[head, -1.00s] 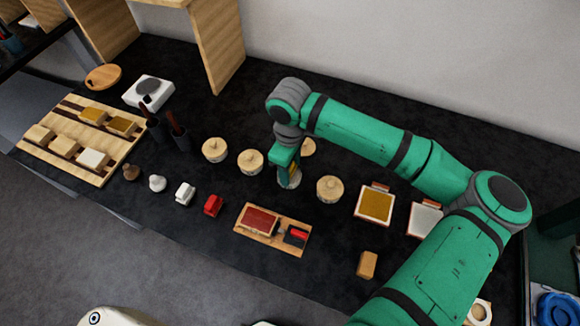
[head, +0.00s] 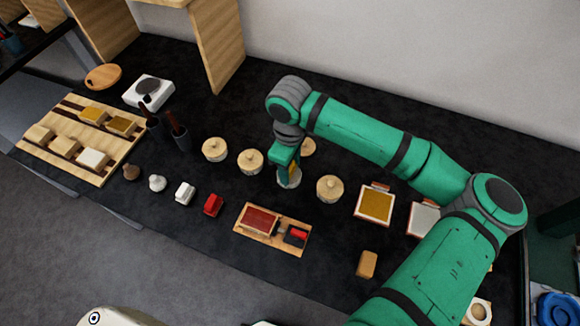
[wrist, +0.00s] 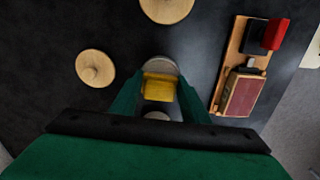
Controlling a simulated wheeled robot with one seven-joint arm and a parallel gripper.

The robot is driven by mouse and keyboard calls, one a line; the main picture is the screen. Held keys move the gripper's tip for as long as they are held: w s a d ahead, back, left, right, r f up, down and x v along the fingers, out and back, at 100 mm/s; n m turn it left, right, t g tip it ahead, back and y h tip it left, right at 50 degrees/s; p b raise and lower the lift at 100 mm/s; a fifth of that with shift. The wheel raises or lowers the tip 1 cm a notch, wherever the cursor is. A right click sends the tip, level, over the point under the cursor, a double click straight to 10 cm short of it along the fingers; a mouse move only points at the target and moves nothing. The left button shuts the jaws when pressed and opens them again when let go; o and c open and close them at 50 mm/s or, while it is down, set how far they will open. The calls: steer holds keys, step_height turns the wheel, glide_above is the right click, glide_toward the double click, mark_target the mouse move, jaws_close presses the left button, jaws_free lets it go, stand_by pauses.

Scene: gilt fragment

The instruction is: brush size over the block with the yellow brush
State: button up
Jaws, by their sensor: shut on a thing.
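My gripper (head: 287,172) points down among the round wooden-lidded jars near the middle of the table. It is shut on the yellow brush (wrist: 160,88), whose yellow part shows between the fingers in the wrist view. The brush is at a pale round pot (head: 290,182), also seen in the wrist view (wrist: 155,65); its lower end is hidden, so I cannot tell how deep it is. A red-topped block (head: 259,221) lies on a wooden board (head: 270,242), in front of and left of my gripper. Several other blocks sit on the slatted rack (head: 52,150) at the left.
Lidded jars (head: 251,161) (head: 330,188) stand close on both sides of my gripper. A black and red tool (head: 296,236) shares the board. Small red (head: 213,205) and white (head: 185,194) pieces stand left. Two framed panels (head: 375,205) lie right. Dark table between jars and board is clear.

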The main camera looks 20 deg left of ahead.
steer(key=shift+r, duration=3.3)
